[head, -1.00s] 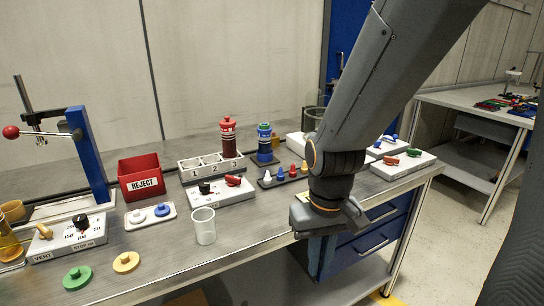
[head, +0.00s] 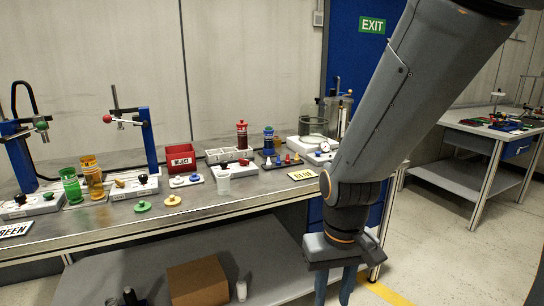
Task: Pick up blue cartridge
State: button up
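The blue cartridge (head: 268,138) stands upright on the bench toward the back, in the middle of the head view. My gripper (head: 334,288) hangs pointing down in front of the bench, low in the view and right of the blue cartridge. Its two fingers are apart with nothing between them. The fingertips run near the bottom edge of the picture. The gripper is well away from the blue cartridge.
A cardboard box (head: 198,281) is on the lower shelf. Floor shows at the right.

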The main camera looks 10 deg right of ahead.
aim_at(267, 137)
jog(key=z, duration=1)
jog(key=i, duration=1.3)
jog(key=u, duration=0.65)
